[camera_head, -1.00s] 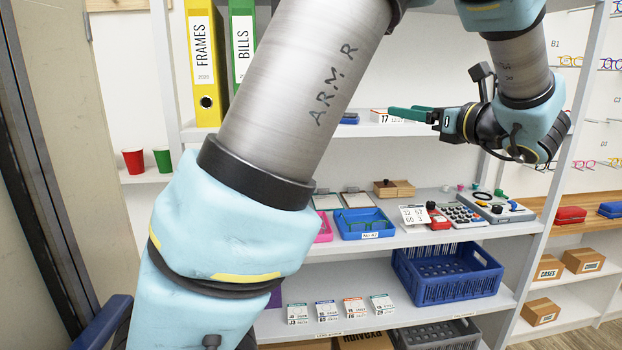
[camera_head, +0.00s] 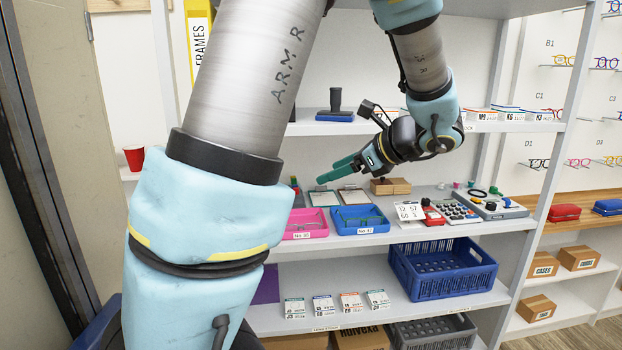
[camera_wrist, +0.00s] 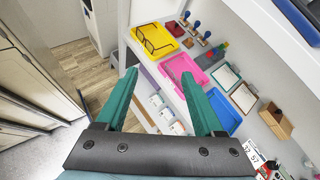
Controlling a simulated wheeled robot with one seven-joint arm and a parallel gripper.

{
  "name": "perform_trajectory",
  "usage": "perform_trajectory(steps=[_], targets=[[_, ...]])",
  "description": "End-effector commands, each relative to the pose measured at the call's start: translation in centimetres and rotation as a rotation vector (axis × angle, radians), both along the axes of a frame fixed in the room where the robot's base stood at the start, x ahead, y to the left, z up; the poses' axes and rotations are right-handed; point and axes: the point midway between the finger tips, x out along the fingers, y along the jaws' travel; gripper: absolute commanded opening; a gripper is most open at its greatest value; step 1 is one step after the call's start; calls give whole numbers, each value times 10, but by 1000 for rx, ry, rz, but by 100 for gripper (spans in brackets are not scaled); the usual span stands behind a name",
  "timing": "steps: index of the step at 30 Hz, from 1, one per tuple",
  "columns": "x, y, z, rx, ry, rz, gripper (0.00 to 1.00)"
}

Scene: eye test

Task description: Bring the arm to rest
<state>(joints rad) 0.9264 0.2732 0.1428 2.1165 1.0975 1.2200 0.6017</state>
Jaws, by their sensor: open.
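My gripper (camera_head: 338,171) has green fingers and hangs from my blue and grey arm in front of the shelf unit, above the trays. It points left and slightly down. In the wrist view my gripper (camera_wrist: 165,100) shows its two fingers spread apart with nothing between them. Below it on the middle shelf are a blue tray (camera_head: 376,229) and a pink tray (camera_head: 305,234). The wrist view also shows a yellow tray (camera_wrist: 155,40) with glasses in it. My upper arm hides the left part of the shelves in the head view.
A blue crate (camera_head: 442,285) stands on the lower shelf. A calculator (camera_head: 456,212), a number card (camera_head: 409,211) and a wooden box (camera_head: 390,186) sit on the middle shelf. A stamp (camera_head: 335,103) stands on the upper shelf. Open floor (camera_wrist: 68,68) shows in the wrist view.

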Motion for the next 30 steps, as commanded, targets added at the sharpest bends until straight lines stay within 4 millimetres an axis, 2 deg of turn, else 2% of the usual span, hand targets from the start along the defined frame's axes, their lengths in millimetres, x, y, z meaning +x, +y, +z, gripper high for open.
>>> perform_trajectory(steps=[1,3,6,9,12,16,21,30], targets=[[-9,25,-17,-91,25,97,70],[-27,52,-44,-245,50,257,70],[-57,80,-78,-482,52,519,70],[-84,95,-103,-710,6,802,70],[-103,103,-118,-919,-82,1088,70],[-114,110,-128,-1125,-225,1402,70],[-116,118,-131,-1265,-367,1637,70],[-116,120,-132,-1296,-402,1688,70]])
